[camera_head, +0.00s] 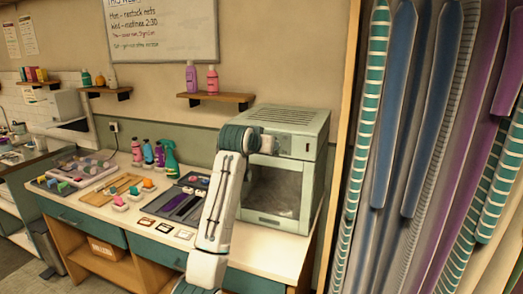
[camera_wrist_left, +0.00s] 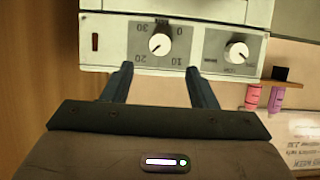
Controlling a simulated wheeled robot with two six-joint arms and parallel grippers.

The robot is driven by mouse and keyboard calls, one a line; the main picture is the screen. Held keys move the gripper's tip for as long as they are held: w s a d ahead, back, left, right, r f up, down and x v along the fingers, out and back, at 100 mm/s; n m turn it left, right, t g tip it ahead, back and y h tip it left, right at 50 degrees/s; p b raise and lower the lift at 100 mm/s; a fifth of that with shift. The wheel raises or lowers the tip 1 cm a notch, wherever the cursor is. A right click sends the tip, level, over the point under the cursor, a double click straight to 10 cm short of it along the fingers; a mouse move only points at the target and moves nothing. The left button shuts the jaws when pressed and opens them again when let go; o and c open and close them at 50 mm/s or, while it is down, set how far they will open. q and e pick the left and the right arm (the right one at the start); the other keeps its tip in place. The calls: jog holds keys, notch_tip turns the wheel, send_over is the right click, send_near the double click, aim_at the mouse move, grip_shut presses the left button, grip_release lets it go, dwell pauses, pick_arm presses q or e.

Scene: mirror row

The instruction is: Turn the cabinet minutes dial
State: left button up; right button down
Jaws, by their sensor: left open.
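The cabinet (camera_head: 285,117) is a pale green box with a dark window, standing on the right end of the counter. In the left wrist view, which looks upside down, the minutes dial (camera_wrist_left: 159,44) is a round white knob on a grey plate marked 0, 10, 20 and 30. Its dark pointer line slants toward the 20. My left gripper (camera_wrist_left: 160,69) is open and empty, its two fingertips apart just below the dial plate in the picture. In the head view my left arm covers part of the cabinet front, and the dial cannot be made out.
A second, smaller knob (camera_wrist_left: 236,53) sits beside the minutes dial. Bottles, including a green spray bottle (camera_head: 169,160), and trays stand on the counter (camera_head: 262,240) left of the cabinet. A wall shelf (camera_head: 217,97) holds two bottles. Tall striped and plain boards (camera_head: 400,100) stand at the right.

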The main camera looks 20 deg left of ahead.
pick_arm(q)
jog(key=shift+v, duration=1.2)
